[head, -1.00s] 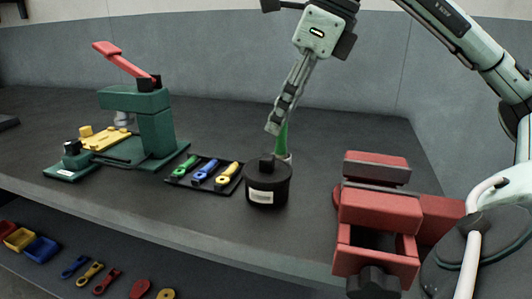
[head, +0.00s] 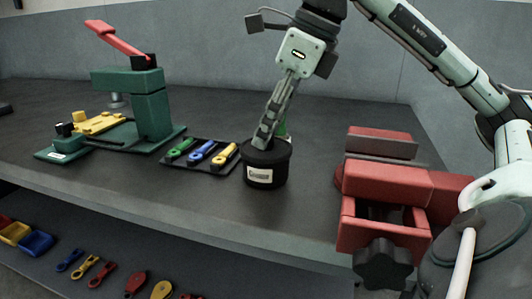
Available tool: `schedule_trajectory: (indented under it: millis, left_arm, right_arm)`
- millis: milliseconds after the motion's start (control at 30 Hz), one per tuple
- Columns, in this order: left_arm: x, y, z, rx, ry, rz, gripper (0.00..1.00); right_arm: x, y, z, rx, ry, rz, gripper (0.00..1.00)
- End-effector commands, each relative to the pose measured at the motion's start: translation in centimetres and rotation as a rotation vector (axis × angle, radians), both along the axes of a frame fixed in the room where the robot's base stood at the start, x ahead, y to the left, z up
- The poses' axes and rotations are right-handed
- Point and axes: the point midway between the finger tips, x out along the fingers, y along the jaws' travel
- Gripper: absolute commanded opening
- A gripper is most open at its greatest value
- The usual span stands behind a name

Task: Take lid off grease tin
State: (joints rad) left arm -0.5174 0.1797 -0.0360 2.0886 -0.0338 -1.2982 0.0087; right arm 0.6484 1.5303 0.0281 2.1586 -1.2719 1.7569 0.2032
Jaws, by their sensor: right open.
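The grease tin (head: 265,175) is a black round tin with a white label, standing upright on the dark bench. Its black lid (head: 281,148) is on top. My right gripper (head: 261,143) points down at the lid from above, its fingertips at the lid's knob. The fingers hide the knob, so I cannot tell whether they touch it. The gripper is open. My left gripper is not in view.
A red vise (head: 385,185) is to the right, a green press (head: 150,110) at far left. A lower shelf holds small parts.

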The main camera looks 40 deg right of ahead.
Motion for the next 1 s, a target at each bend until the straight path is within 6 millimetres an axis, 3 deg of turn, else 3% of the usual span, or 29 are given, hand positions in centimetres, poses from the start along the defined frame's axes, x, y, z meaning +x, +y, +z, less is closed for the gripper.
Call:
schedule_trajectory:
  millis: [267,633,1000]
  left_arm:
    - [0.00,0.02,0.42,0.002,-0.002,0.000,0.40]
    - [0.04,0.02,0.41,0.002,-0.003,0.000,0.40]
    - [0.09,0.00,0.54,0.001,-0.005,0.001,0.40]
  right_arm:
    - [0.18,0.07,-0.34,0.000,-0.001,-0.001,0.45]
    - [0.17,0.06,-0.33,0.000,-0.001,-0.001,0.01]
    - [0.16,0.03,-0.12,0.000,-0.001,-0.001,0.00]
